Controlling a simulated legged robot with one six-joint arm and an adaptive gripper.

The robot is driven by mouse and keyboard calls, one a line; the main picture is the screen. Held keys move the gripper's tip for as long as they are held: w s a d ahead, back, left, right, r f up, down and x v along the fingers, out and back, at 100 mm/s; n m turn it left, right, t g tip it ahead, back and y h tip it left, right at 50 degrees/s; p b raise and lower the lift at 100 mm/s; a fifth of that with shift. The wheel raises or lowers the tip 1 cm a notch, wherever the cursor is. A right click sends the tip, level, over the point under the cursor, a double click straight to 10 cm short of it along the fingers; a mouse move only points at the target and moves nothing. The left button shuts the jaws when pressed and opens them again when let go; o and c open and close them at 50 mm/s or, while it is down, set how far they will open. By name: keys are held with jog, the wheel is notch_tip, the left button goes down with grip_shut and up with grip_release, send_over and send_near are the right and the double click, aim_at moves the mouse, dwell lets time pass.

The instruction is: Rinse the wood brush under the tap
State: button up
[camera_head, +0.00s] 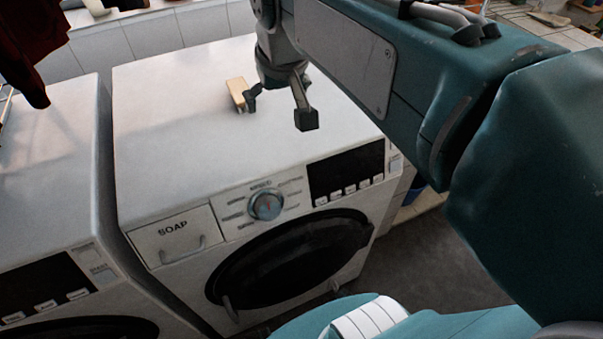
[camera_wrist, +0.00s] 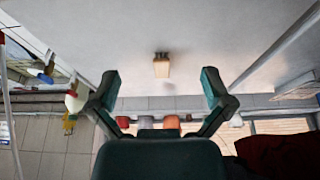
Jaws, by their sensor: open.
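The wood brush (camera_head: 237,93) is a small light-tan block on the white top of a washing machine (camera_head: 170,110). In the wrist view the brush (camera_wrist: 161,66) shows ahead of my gripper, between the lines of its two fingers. My gripper (camera_head: 279,108) is open and empty above the machine top, just right of the brush in the head view. In the wrist view its two green fingers (camera_wrist: 160,80) are spread wide. I cannot tell whether the near finger touches the brush; it overlaps it in the head view. No tap can be made out.
A second white washing machine (camera_head: 45,150) stands at the left, with a narrow gap between. Dark red cloth (camera_head: 30,45) hangs at the upper left. A tiled ledge (camera_head: 150,35) runs behind. The machine top around the brush is clear.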

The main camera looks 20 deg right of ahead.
jog(key=s+f+t, duration=0.1)
jog(key=s+f, duration=0.8)
jog(key=s, duration=0.2)
jog(key=shift+s, duration=0.3)
jog(key=c, duration=0.6)
jog(key=shift+c, duration=0.2)
